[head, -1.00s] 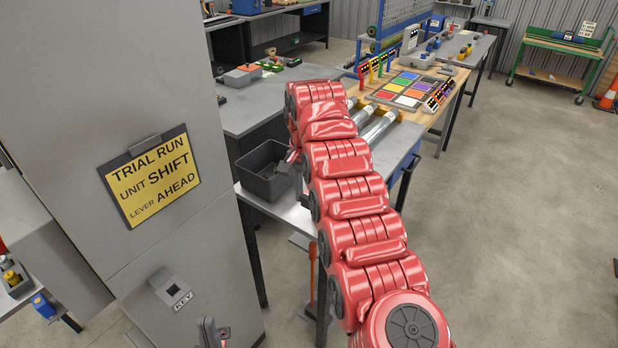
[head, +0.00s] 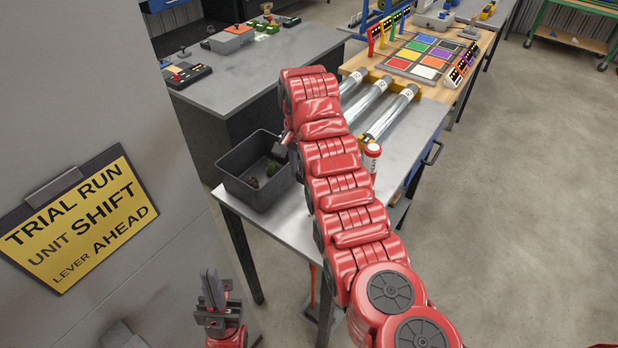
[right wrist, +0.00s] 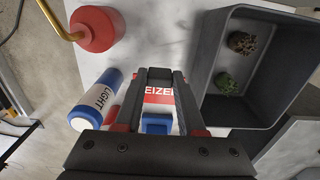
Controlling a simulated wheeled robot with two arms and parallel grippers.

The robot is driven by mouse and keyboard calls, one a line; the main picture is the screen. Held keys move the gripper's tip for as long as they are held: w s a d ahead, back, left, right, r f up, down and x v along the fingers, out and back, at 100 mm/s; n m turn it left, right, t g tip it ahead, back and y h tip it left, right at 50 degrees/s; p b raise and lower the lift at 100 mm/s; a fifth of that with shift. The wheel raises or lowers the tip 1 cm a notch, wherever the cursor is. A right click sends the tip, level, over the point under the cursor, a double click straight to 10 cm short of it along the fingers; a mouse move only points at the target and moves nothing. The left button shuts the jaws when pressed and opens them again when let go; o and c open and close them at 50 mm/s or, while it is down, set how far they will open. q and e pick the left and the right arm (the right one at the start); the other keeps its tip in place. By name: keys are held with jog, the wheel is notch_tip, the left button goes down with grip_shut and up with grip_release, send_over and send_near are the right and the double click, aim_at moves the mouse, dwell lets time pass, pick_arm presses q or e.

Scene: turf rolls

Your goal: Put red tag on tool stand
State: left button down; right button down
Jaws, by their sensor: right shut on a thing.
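A red tag (right wrist: 158,95) with white lettering, partly reading "EIZE", shows between the fingers of my right gripper (right wrist: 160,76) in the right wrist view. That gripper is shut on it, above a pale bench top and left of a dark bin. In the head view my right gripper (head: 284,142) is mostly hidden by my red arm, at the bin's right rim. My left gripper (head: 212,288) points up beside the grey cabinet, apart from the bench. Whether its fingers are closed is unclear. I cannot make out a tool stand with certainty.
The dark bin (head: 232,186) holds a brown and a green lump. A white and blue "LIGHT" bottle (right wrist: 96,98) and a red can (right wrist: 95,30) with a brass spout are near my right gripper. Metal rollers (head: 362,106) lie behind my arm.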

jog(key=shift+f, duration=0.45)
notch_tip(320, 180, down, 9)
jog(key=p, duration=0.3)
jog(key=shift+f, duration=0.25)
jog(key=shift+f, duration=0.2)
jog(key=c, duration=0.5)
grip_release()
jog(key=shift+r, duration=0.2)
